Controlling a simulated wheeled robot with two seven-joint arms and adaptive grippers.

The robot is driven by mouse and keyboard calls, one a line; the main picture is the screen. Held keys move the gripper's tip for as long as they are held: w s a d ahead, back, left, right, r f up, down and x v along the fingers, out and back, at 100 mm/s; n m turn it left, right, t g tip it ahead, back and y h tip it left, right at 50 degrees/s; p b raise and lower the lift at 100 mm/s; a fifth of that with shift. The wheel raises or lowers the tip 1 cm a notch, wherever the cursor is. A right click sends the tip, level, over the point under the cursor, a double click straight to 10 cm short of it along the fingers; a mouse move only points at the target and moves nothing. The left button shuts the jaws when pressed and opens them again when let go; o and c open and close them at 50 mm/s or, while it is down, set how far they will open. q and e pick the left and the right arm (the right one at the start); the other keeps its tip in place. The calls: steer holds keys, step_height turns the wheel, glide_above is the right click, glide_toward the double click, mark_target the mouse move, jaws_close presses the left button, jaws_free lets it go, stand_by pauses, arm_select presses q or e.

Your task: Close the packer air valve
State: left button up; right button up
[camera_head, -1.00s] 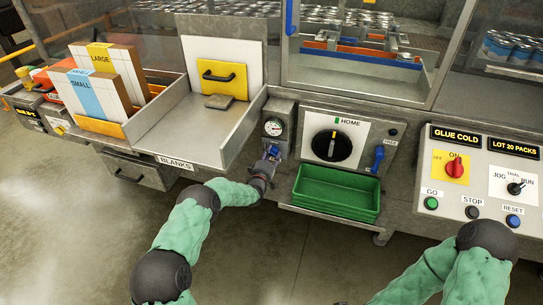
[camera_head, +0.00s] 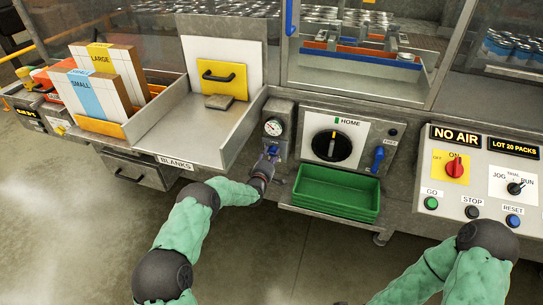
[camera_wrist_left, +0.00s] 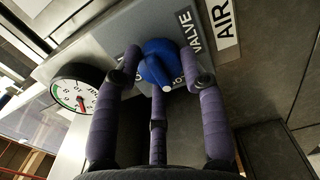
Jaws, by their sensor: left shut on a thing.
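The air valve has a blue handle (camera_wrist_left: 160,62) on a grey panel, labelled VALVE and AIR in the left wrist view. My left gripper (camera_head: 271,153) is at the valve, below the round pressure gauge (camera_head: 273,128). In the left wrist view the fingers of my left gripper (camera_wrist_left: 162,75) are around the blue handle and shut on it. The gauge (camera_wrist_left: 77,92) also shows there, left of the handle. The display (camera_head: 456,136) on the control panel reads NO AIR. My right gripper is out of view; only part of my right arm shows.
A green tray (camera_head: 336,194) sits right of the valve, below a black HOME dial (camera_head: 332,146) and a blue lever (camera_head: 378,158). The blanks bin (camera_head: 190,130) is at upper left. The control panel (camera_head: 485,190) with a red switch and buttons is at right.

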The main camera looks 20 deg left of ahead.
arm_select(q)
steer(key=shift+w+a+r, duration=0.15)
steer(key=shift+a+r, duration=0.25)
steer(key=shift+a, duration=0.05)
steer(key=o, duration=1)
steer(key=shift+o, duration=0.7)
steer(key=shift+f, duration=0.15)
steer(key=shift+d+f, duration=0.1)
steer(key=shift+d+f, duration=0.1)
steer(key=s, duration=1.2)
steer(key=shift+a, duration=0.25)
